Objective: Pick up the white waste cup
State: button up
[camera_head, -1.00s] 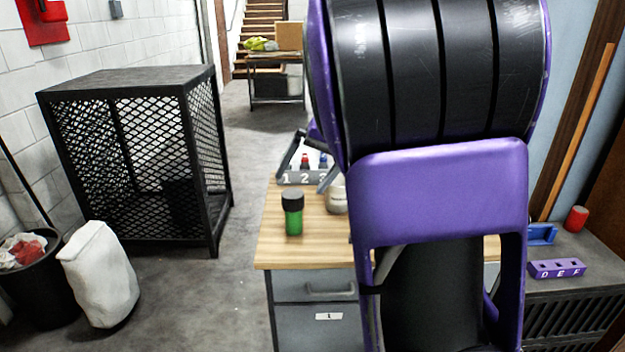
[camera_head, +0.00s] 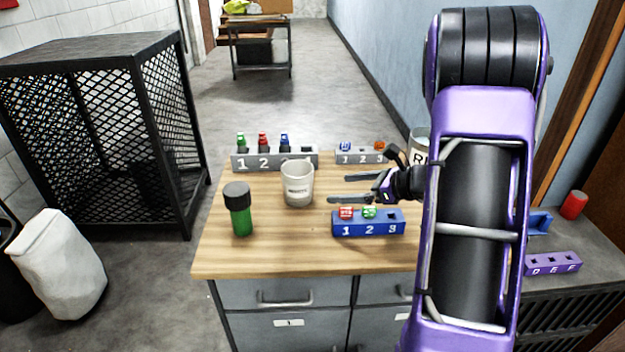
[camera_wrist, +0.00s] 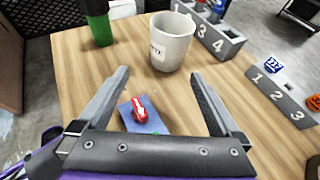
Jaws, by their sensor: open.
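The white waste cup (camera_head: 298,183) stands upright on the wooden table, left of my gripper in the head view. It has a small label on its front. In the wrist view the cup (camera_wrist: 172,42) is ahead of the fingertips, a little beyond them. My gripper (camera_head: 350,188) is open, with its two fingers pointing left toward the cup. In the wrist view its fingers (camera_wrist: 160,75) are spread apart and nothing is held between them. A blue block with a red piece shows below and between the fingers.
A green bottle with a black cap (camera_head: 239,210) stands left of the cup. A grey numbered rack (camera_head: 270,163) is behind it, and another grey rack (camera_head: 352,158) is to the right. A blue numbered block (camera_head: 368,228) is in front. A white container (camera_head: 418,143) stands behind my arm.

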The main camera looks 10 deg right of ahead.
aim_at(296, 188)
jog(key=shift+w+d+f+m+t, duration=0.3)
jog(key=shift+w+d+f+m, duration=0.05)
jog(key=shift+d+m, duration=0.25)
jog(key=b+x, duration=0.1)
jog(key=x, duration=1.6)
jog(key=c, duration=1)
